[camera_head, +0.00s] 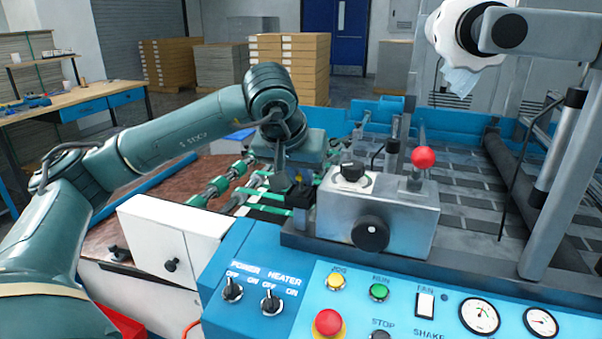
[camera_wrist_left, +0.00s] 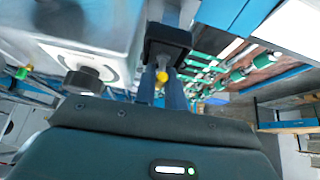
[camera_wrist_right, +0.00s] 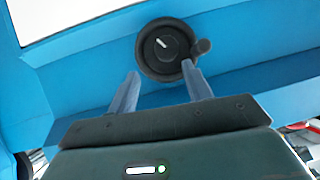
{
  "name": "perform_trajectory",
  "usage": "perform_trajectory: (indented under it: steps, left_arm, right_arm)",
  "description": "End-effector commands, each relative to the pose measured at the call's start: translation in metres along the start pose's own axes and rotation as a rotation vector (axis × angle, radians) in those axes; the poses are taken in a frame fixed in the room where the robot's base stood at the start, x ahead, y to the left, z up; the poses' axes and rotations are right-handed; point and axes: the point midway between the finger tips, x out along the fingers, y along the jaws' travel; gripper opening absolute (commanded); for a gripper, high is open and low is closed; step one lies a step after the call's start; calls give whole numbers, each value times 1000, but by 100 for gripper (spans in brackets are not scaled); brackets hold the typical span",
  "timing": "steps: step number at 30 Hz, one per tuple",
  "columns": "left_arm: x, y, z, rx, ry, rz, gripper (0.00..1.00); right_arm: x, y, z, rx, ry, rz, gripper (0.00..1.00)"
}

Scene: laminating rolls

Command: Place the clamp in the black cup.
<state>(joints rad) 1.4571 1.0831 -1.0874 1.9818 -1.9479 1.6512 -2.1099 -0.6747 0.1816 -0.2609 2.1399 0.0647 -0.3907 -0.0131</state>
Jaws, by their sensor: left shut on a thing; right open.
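My left gripper (camera_head: 280,181) reaches down beside the metal control box on the machine. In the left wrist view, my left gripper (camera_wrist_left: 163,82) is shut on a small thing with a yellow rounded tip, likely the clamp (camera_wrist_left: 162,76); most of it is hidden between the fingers. A black square holder, likely the black cup (camera_wrist_left: 181,38), is just beyond the fingertips; it also shows in the head view (camera_head: 300,196). I cannot tell whether the clamp touches it. My right gripper (camera_wrist_right: 161,72) is open and empty before a black knob; the head view does not show it.
The silver control box (camera_head: 375,216) with a red-ball lever (camera_head: 423,158) stands right beside the cup. Green-sleeved rollers (camera_head: 218,186) lie to the left. A blue panel (camera_head: 330,290) with switches and buttons is in front. The black knob (camera_wrist_right: 164,49) sits on a blue surface.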

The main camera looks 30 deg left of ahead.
Motion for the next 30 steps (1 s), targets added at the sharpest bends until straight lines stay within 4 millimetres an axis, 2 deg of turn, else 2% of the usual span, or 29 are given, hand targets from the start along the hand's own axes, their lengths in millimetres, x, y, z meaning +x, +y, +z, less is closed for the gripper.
perform_trajectory:
  steps: [6,7,15,25,30]
  left_arm:
    - [3,0,2,0,0,1,0]
    - [3,0,2,0,0,1,12]
    - [2,0,1,0,0,1,33]
    - [-4,0,-1,0,2,1,33]
    - [-33,1,-1,1,5,3,33]
  right_arm:
    - [2,-1,2,11,3,1,50]
    - [2,-1,2,13,4,0,50]
    - [2,-2,0,14,4,-1,50]
    - [0,-1,-2,3,3,-1,50]
    - [0,-1,0,-1,2,-3,50]
